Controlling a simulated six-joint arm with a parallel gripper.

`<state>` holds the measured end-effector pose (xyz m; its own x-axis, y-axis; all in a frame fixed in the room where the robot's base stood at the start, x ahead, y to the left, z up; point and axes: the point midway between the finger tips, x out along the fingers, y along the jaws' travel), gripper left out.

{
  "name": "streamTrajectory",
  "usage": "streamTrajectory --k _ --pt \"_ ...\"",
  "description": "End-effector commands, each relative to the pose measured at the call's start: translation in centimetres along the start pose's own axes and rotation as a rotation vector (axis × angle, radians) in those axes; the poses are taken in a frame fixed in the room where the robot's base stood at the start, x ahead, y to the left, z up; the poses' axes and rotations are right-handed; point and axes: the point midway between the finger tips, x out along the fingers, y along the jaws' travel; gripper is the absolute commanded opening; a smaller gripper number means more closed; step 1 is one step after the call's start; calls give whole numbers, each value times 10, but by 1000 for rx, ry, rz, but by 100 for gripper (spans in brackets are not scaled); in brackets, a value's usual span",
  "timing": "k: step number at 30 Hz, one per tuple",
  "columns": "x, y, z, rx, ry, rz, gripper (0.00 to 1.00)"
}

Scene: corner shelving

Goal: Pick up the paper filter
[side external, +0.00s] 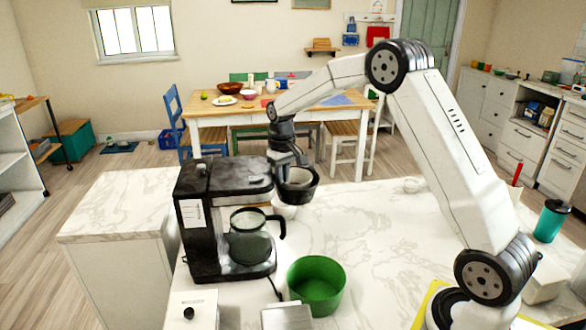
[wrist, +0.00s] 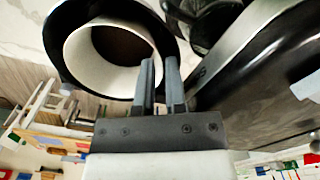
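The paper filter (wrist: 84,40) is a white, round cup with a dark hollow inside. It sits within a black round holder (wrist: 56,66), which also shows in the side external view (side external: 305,193) beside the coffee maker. The filter's pale inside (side external: 298,176) shows there too. My gripper (wrist: 159,64) points down at the holder from above. Its two fingers are close together, a narrow gap apart, at the right part of the filter's rim. The rim runs in between or just behind the fingertips; whether they clamp it is unclear.
The black coffee maker (side external: 193,245) stands close left of my gripper, with a glass carafe (side external: 250,240) in it. A green bowl (side external: 316,285) is in front. A white round object (side external: 284,210) is below the holder.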

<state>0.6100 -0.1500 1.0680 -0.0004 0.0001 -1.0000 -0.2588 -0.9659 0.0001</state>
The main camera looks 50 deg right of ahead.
Motion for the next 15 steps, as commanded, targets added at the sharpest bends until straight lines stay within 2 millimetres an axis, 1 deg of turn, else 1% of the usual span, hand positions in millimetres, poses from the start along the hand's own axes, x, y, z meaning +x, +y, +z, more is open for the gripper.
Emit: streamTrajectory --k 15 --pt "-3 0 0 0 0 0 0"
